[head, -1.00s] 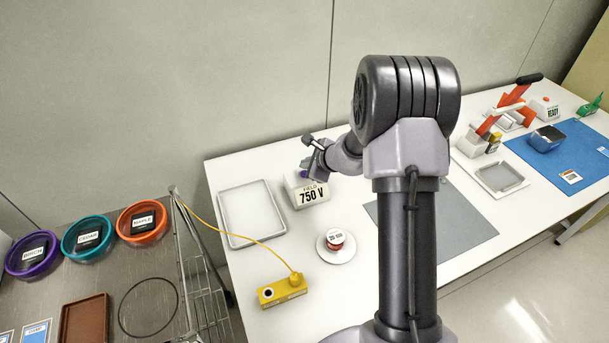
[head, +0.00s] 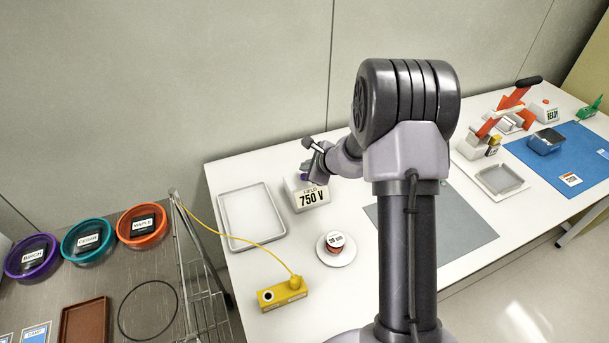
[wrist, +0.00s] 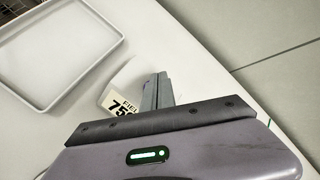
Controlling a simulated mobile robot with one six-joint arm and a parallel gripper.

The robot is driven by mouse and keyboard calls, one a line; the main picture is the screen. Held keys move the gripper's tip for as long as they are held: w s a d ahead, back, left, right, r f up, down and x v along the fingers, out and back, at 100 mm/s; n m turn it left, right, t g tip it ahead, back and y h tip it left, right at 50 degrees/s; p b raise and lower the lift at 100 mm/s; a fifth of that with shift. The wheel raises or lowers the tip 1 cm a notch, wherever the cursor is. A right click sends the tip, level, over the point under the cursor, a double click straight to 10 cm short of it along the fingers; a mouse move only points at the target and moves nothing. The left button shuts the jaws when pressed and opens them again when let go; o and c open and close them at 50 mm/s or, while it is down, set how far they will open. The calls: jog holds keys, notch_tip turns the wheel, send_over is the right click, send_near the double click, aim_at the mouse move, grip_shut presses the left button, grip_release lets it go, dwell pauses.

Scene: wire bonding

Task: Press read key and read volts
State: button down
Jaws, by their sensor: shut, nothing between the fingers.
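The white field meter (head: 312,201) stands on the white table behind the red spool. Its front label reads FIELD 750 V. In the wrist view the meter (wrist: 118,97) is partly hidden behind my fingers, and only part of its label shows. My gripper (wrist: 157,90) is shut and empty, with its fingers together over the meter's top. In the head view my gripper (head: 305,178) is at the meter's top back edge, partly hidden by my arm. The read key is not clearly visible, and I cannot tell whether the fingers touch it.
An empty grey tray (head: 225,228) lies left of the meter. In front are a red spool on a white dish (head: 348,258) and a yellow block (head: 270,304) with a yellow cord. A grey mat (head: 462,226) lies to the right. Labelled bowls stand far left.

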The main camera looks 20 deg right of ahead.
jog(key=shift+f, duration=0.15)
dwell(0.7)
jog(key=shift+f+b, duration=0.3)
jog(key=shift+b, duration=0.4)
jog(key=shift+f+b, duration=0.5)
jog(key=shift+b, duration=0.15)
dwell(0.4)
jog(key=shift+r, duration=0.15)
jog(key=shift+r+p, duration=0.6)
jog(key=shift+r, duration=0.2)
notch_tip(320, 180, up, 5)
jog(key=p, duration=0.4)
dwell(0.5)
